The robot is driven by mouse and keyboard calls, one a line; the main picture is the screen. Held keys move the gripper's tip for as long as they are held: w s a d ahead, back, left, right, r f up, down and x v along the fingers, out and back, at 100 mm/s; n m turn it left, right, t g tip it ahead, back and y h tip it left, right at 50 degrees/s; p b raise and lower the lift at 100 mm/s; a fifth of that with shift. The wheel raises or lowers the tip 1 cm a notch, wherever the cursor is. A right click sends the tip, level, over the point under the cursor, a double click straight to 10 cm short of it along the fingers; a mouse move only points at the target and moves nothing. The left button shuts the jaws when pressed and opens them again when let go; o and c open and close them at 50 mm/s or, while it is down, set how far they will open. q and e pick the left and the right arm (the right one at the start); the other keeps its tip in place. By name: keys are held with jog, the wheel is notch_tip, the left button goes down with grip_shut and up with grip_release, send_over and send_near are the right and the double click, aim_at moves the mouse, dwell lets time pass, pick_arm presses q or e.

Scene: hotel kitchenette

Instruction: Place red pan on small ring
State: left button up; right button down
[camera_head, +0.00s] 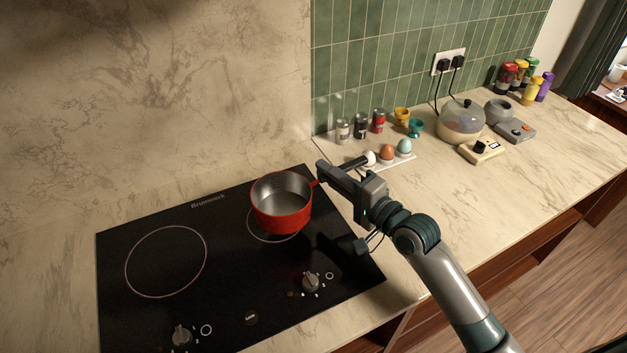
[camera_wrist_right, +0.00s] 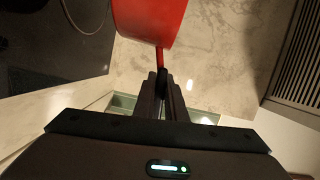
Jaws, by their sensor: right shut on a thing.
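The red pan (camera_head: 281,214) is upright, with a grey inside, over the right part of the black cooktop in the head view. My right gripper (camera_head: 322,180) is shut on its handle from the right. In the right wrist view the red pan (camera_wrist_right: 150,18) is at the top and its handle (camera_wrist_right: 160,58) runs into my shut fingers (camera_wrist_right: 161,80). The small ring (camera_head: 252,233) is partly hidden behind the pan; its left and lower edge shows. I cannot tell whether the pan touches the cooktop. My left gripper is not in view.
The large ring (camera_head: 166,262) on the left of the cooktop (camera_head: 235,285) is empty. Knobs (camera_head: 310,282) stand along the front. An egg holder (camera_head: 400,163) with eggs, spice jars (camera_head: 360,126) and an egg cooker (camera_head: 461,122) stand on the counter at right.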

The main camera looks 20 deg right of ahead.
jog(key=w+f, duration=0.1)
jog(key=w+a+f, duration=0.1)
jog(key=w, duration=0.2)
jog(key=shift+w+a+f+p, duration=0.35)
jog(key=shift+f, duration=0.05)
jog(key=shift+f+p, duration=0.5)
jog(key=shift+f, duration=1.6)
jog(key=c, duration=2.2)
grip_release()
jog(key=shift+f, duration=0.2)
jog(key=o, duration=0.4)
